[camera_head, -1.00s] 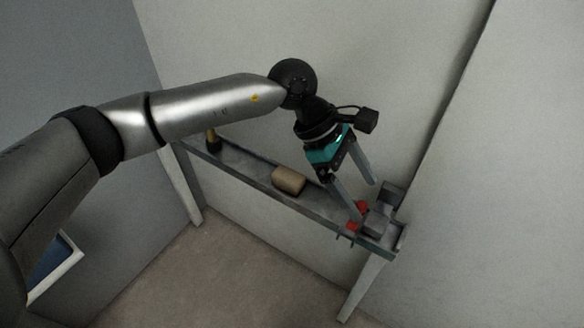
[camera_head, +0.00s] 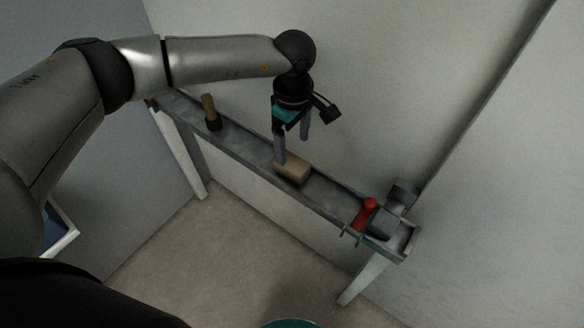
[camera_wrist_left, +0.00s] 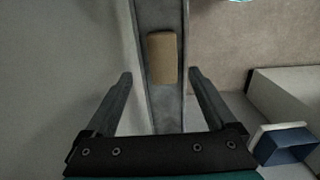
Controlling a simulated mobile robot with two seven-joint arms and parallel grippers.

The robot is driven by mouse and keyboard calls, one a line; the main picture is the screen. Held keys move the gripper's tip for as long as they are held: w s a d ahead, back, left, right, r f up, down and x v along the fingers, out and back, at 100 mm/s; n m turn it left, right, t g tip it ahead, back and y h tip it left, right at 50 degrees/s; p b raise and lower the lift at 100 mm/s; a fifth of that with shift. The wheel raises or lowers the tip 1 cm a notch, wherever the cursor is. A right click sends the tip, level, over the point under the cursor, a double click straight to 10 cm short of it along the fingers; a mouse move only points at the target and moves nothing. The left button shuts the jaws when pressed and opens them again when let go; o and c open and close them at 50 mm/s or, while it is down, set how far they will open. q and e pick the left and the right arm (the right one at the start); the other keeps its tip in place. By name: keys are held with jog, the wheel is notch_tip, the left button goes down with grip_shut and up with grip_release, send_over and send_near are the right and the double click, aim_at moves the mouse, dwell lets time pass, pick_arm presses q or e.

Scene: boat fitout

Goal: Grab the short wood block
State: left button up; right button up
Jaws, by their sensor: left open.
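The short wood block (camera_head: 293,172) is a tan block lying in the narrow grey trough-like shelf (camera_head: 248,150), near its middle. In the left wrist view the block (camera_wrist_left: 162,57) lies ahead of and between the fingers, against the shelf floor. My left gripper (camera_head: 292,150) is open and points down just above the block, with one finger overlapping the block's near left edge in the head view. In the left wrist view the open fingers (camera_wrist_left: 160,75) are on either side of the shelf, with nothing between them at the pads. My right gripper is not in view.
A dark-based item with a tan handle (camera_head: 209,112) stands at the shelf's left. A red object (camera_head: 366,213) and a grey vise-like piece (camera_head: 389,222) are at its right end. A wall runs close behind the shelf. A blue-and-white box (camera_wrist_left: 284,145) shows at lower right.

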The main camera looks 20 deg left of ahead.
aim_at(292, 163)
pick_arm(q)
jog(key=shift+f, duration=0.45)
jog(key=f, duration=0.3)
jog(key=f+b, duration=0.1)
jog(key=shift+s+f, duration=0.25)
jog(key=shift+s, duration=0.05)
jog(key=shift+f, duration=0.15)
jog(key=c, duration=0.6)
grip_shut()
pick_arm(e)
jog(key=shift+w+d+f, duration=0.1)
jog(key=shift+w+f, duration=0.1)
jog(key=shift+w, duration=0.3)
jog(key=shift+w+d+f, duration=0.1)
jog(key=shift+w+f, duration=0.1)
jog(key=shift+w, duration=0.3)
